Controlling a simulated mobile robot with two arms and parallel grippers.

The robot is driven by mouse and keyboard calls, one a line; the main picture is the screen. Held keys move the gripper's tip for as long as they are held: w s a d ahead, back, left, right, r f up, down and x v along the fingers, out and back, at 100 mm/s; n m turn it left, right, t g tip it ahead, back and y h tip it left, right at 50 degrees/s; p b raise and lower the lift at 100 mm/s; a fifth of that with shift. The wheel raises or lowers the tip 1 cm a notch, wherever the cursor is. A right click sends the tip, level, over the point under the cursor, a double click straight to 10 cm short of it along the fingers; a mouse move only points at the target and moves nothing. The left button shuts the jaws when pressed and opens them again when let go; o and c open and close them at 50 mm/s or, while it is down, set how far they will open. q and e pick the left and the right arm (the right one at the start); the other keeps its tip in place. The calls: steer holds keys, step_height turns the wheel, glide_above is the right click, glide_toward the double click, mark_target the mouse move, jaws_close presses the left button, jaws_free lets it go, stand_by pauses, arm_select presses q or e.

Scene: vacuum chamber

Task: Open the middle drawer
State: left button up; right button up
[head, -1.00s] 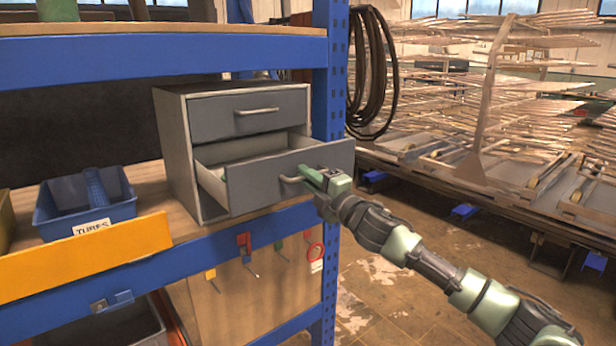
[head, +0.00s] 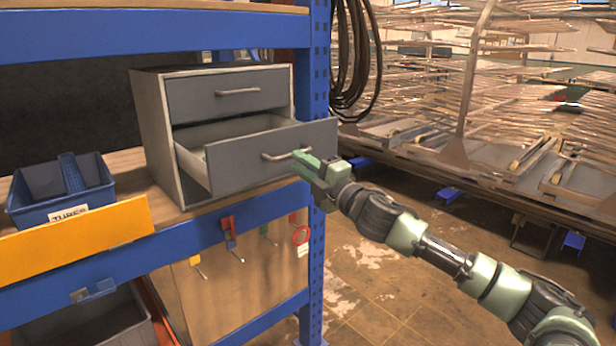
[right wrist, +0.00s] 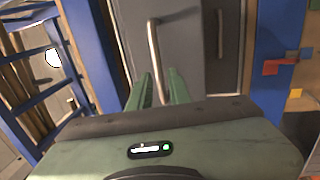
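The grey drawer unit (head: 155,130) stands on the wooden shelf. My right gripper (head: 304,166) is at the right end of that drawer's bar handle (head: 272,157). In the right wrist view, the two green fingers (right wrist: 161,88) are apart, with the near end of the handle (right wrist: 154,50) showing in the gap between them. The fingers do not look closed on it. The top drawer (head: 225,93) is shut. My left gripper is out of view.
A blue rack post (head: 318,90) stands just right of the unit. A blue bin (head: 95,196) and a yellow panel (head: 75,240) are at the left. Tools hang below the blue beam (head: 215,234). The floor in front right (head: 390,280) is clear.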

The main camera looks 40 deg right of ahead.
steer(key=shift+b+v, duration=0.75)
steer(key=shift+v, duration=0.85)
steer(key=shift+s, duration=0.1)
